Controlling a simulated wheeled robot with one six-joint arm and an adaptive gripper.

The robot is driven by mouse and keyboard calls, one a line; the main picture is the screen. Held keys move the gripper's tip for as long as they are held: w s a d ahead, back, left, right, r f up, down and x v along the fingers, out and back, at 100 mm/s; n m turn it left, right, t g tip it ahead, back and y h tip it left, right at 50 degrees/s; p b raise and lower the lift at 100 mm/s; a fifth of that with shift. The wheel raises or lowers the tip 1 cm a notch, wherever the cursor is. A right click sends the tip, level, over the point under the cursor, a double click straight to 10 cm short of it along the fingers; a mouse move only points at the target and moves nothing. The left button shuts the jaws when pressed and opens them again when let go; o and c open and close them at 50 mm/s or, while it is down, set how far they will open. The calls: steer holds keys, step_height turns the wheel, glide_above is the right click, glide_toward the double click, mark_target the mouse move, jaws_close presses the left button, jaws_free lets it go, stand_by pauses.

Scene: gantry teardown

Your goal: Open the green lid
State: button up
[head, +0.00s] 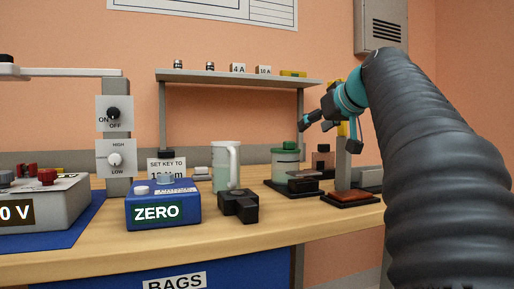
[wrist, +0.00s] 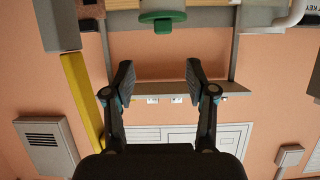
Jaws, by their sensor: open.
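The green lid (head: 287,146) sits on a clear container (head: 284,166) with a green band, upright on the bench right of the middle. The lid looks closed. It also shows in the wrist view as a green disc with a small knob (wrist: 162,17) at the top middle, beyond my fingertips. My gripper (head: 315,124) is above and to the right of the lid in the head view, apart from it. In the wrist view its two fingers (wrist: 160,75) are spread with nothing between them.
A shelf (head: 235,76) with small parts runs behind the lid. A pitcher (head: 223,167) stands to its left, a black block (head: 238,205) in front-left. A blue ZERO box (head: 163,207) is farther left. A yellow bar (wrist: 82,95) stands beside my gripper.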

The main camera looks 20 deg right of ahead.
mark_target(289, 142)
steer(key=x, duration=1.4)
steer(key=shift+w+a+r, duration=0.1)
steer(key=shift+a+r, duration=0.15)
steer(key=shift+a, duration=0.05)
jaws_close()
